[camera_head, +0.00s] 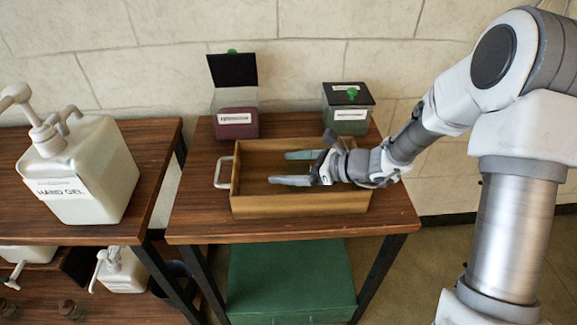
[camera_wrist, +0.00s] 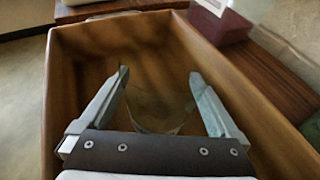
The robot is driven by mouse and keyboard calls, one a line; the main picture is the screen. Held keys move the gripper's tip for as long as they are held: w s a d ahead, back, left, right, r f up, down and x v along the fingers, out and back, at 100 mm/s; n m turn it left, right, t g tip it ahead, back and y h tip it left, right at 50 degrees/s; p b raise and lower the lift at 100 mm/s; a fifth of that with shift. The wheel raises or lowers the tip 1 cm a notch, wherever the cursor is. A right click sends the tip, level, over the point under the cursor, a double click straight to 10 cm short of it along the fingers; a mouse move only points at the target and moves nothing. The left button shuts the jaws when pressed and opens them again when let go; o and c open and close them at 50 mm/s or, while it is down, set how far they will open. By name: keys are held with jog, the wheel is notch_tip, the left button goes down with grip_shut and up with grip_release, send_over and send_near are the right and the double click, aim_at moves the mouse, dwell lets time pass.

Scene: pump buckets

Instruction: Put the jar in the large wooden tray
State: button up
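The large wooden tray (camera_head: 300,207) stands on the right-hand table, with a pale handle at its left end. My gripper (camera_head: 292,168) reaches into the tray from the right, its two fingers spread wide apart. In the wrist view, my gripper (camera_wrist: 160,76) is inside the tray walls (camera_wrist: 62,90). A faint see-through shape, apparently the glass jar (camera_wrist: 161,112), shows between the fingers, low in the tray. Gaps seem to show between it and both fingers. The jar cannot be made out in the head view.
Behind the tray are a clear box (camera_head: 236,122) with its black lid raised and a lidded box (camera_head: 348,108) with a green knob. A hand gel pump bottle (camera_head: 95,180) stands on the left table. A green box (camera_head: 290,275) sits below the tray's table.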

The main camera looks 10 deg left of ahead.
jog(key=shift+r, duration=0.2)
jog(key=shift+d+r, duration=0.15)
jog(key=shift+d, duration=0.15)
jog(key=p+v, duration=0.3)
jog(key=v, duration=0.8)
jog(key=shift+s+d, duration=0.1)
jog(key=shift+d, duration=0.05)
jog(key=s+d+r+n+g+h, duration=0.25)
jog(key=s+r+n+h, duration=0.4)
jog(key=s+n, duration=0.5)
jog(key=s+d+r+n+t+h, duration=0.5)
jog(key=s+d+r+n, duration=0.3)
jog(key=d, duration=0.3)
jog(key=shift+s+d+n+h, duration=0.35)
jog(key=shift+n+h, duration=0.2)
jog(key=shift+h, duration=0.3)
jog(key=shift+r, duration=0.1)
